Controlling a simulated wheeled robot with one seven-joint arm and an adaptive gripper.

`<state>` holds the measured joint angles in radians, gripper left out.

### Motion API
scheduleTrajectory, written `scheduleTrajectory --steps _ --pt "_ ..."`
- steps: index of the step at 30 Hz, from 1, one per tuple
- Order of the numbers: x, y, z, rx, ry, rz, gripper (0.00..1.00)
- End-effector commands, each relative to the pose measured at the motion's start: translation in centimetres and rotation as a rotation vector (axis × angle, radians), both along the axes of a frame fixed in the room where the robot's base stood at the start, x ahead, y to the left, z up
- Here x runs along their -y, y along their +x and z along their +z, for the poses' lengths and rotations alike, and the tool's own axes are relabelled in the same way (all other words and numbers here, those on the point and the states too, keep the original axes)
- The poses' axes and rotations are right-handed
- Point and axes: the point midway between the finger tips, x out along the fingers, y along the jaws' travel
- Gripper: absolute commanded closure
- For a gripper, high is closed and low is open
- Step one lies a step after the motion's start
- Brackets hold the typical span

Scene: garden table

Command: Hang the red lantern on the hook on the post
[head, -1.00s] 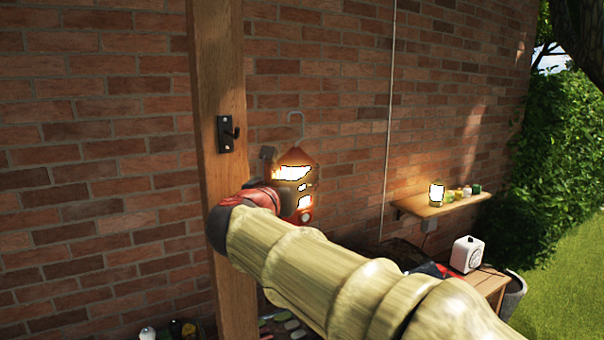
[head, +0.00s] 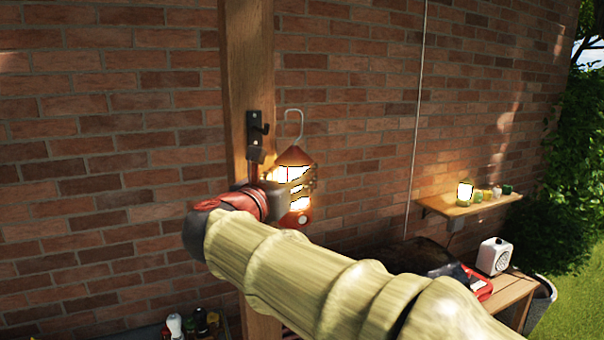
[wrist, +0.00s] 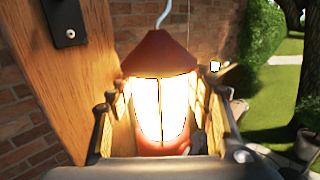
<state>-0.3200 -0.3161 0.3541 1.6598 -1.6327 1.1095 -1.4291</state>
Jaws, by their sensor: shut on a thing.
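The red lantern (head: 296,158) is lit and upright, with a red cone top and a pale wire hanger loop (head: 293,122) above it. My gripper (head: 290,188) is shut around the lantern's body and holds it in the air. In the wrist view the lantern (wrist: 160,55) stands between the two fingers (wrist: 160,115). The black hook (head: 264,131) is on a dark plate on the wooden post (head: 247,60). The lantern's loop is just right of the hook and apart from it in the head view. In the wrist view the hook's plate (wrist: 62,20) shows at upper left; the hook tip is out of frame.
A brick wall (head: 120,120) stands behind the post. At right are a wooden shelf (head: 470,203) with a small yellow lantern (head: 465,192) and jars, and a table (head: 512,300) with a white box (head: 494,256). Several bottles (head: 195,323) stand at lower left.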

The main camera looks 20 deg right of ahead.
Motion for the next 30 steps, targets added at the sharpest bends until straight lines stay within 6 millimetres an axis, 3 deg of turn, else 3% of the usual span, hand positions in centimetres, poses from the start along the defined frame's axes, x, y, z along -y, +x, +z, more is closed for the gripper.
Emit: scheduleTrajectory --steps 30 --pt "-6.7 0.0 -0.4 0.002 0.001 0.000 0.89"
